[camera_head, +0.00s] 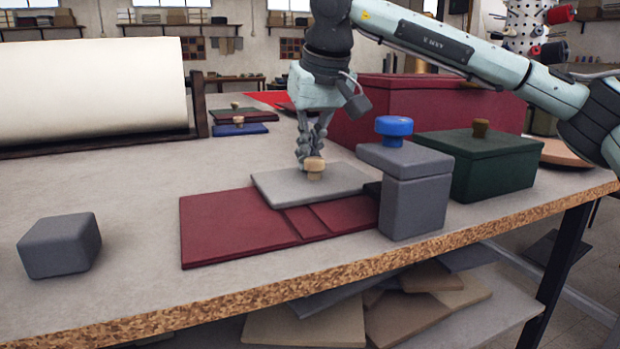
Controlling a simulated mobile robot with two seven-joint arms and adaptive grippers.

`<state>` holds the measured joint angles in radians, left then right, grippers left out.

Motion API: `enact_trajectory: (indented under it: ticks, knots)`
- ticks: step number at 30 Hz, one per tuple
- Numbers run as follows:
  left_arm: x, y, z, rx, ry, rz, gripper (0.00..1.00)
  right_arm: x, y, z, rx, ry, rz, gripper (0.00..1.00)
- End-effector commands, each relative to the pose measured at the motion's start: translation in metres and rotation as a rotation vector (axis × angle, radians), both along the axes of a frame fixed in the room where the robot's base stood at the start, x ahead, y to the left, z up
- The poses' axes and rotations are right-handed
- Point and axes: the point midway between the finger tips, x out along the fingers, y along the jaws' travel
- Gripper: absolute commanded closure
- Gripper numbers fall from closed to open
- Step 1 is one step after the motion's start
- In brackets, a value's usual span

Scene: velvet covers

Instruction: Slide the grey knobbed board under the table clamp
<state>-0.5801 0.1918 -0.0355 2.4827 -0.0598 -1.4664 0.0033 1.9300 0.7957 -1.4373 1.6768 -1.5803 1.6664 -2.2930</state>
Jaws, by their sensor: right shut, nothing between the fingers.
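The grey knobbed board (280,187) lies flat on a dark red cover (225,228), its light wooden knob (315,171) standing up near its middle. My right gripper (304,158) is shut and empty, with its fingertips right at the knob; whether they touch it I cannot tell. The table clamp (413,205) is a grey block at the right of the cover, near the front edge, with a top slab jutting left and a blue knob (394,128) on it. My left gripper is not in view.
A loose grey block (60,246) sits at the front left. A dark green box (485,165) and a large red box (400,103) stand behind the clamp. A big cream roll (90,90) lies at the back left. The table (120,185) is bare between roll and cover.

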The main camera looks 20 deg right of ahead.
Motion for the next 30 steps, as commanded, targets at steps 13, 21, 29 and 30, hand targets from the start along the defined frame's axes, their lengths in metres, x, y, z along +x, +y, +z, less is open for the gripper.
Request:
enact_trajectory:
  ticks: [13,21,29,30]
  knots:
    - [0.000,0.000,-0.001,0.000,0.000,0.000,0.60,-0.014,-0.001,-0.001,0.000,0.002,0.001,1.00]
    - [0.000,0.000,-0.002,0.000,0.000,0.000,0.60,-0.021,-0.001,-0.001,-0.001,0.003,0.001,1.00]
    - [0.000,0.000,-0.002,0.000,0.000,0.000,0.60,-0.028,-0.001,-0.001,0.000,0.002,0.001,1.00]
    - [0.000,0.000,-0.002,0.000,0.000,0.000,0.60,-0.029,-0.001,-0.001,0.000,0.002,0.001,1.00]
